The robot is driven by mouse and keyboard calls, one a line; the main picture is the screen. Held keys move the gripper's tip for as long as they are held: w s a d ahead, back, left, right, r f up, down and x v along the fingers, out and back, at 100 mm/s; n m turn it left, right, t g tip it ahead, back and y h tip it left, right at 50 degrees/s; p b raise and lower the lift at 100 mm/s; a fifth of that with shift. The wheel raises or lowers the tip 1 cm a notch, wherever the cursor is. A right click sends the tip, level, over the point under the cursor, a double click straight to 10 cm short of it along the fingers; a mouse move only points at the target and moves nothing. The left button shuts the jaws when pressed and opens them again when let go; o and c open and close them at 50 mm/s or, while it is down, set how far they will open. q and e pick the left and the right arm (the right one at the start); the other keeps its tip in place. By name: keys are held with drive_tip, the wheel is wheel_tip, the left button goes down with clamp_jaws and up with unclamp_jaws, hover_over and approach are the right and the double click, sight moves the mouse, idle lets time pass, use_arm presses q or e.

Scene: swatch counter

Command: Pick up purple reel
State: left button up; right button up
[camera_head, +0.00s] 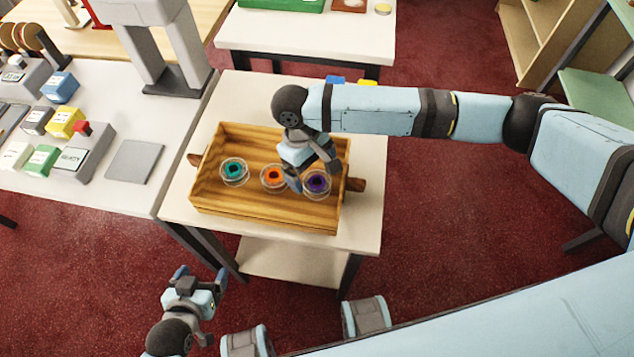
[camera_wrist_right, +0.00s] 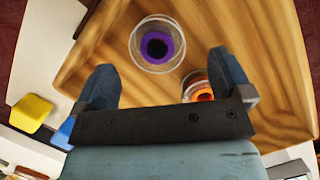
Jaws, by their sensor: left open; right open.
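The purple reel (camera_head: 317,184) lies in the right part of a wooden tray (camera_head: 266,217), a clear-rimmed disc with a purple centre. An orange reel (camera_head: 272,177) and a teal reel (camera_head: 234,171) lie to its left in the tray. My right gripper (camera_head: 309,181) is open above the tray, over the purple and orange reels, partly covering them. In the right wrist view, the purple reel (camera_wrist_right: 157,44) shows whole beyond the open fingers, and the orange reel (camera_wrist_right: 198,88) is partly hidden by one finger. My left gripper (camera_head: 196,277) is open and empty, low in front of the tables.
The tray stands on a white table (camera_head: 365,143) and has wooden handles at its ends. A left counter (camera_head: 132,208) holds several coloured boxes and a grey stand (camera_head: 160,50).

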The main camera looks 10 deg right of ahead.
sight(317, 181)
drive_tip(key=x, duration=0.5)
drive_tip(key=shift+w+d, duration=0.1)
drive_tip(key=shift+r, duration=0.1)
drive_tip(key=c, duration=1)
drive_tip(key=shift+r, duration=0.1)
